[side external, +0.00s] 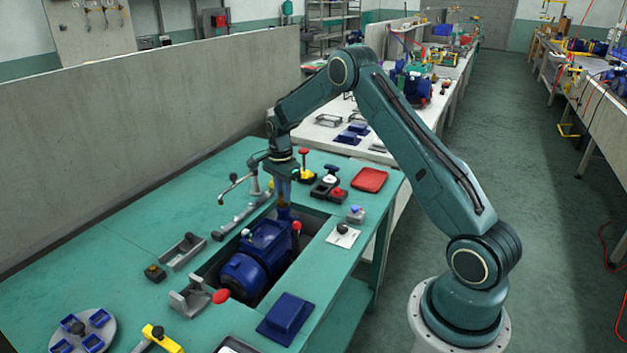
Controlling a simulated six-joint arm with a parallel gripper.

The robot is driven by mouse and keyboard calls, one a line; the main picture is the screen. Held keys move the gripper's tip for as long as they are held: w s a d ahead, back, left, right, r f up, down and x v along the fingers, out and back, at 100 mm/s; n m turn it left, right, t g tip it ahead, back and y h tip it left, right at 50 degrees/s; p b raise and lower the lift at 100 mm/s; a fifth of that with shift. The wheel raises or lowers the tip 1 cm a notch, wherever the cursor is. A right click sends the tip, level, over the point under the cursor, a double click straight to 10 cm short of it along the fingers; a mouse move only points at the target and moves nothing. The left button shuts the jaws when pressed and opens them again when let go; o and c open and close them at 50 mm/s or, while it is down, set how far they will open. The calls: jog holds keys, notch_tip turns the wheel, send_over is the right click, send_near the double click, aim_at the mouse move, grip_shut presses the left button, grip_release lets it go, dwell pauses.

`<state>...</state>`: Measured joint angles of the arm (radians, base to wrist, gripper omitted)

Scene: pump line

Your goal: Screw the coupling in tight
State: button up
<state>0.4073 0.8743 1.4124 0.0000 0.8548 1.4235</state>
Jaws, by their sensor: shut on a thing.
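A blue pump (258,258) lies in a rectangular recess of the green bench. A small brass-coloured coupling (285,213) stands at the pump's far end, just under my gripper. My gripper (284,203) points straight down over that end and is shut on the coupling. The coupling looks upright and in line with the pump's port. The picture is too small to show its thread or how deep it sits.
Close by are a lever clamp (240,205), a red-knobbed tool (304,163), a black-and-red block (326,186), a red tray (369,180) and a white plate with a knob (343,235).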

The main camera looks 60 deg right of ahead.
dwell(0.4)
jog(key=shift+m, duration=3.5)
jog(key=m, duration=0.7)
jog(key=o, duration=0.6)
jog(key=shift+o, duration=0.2)
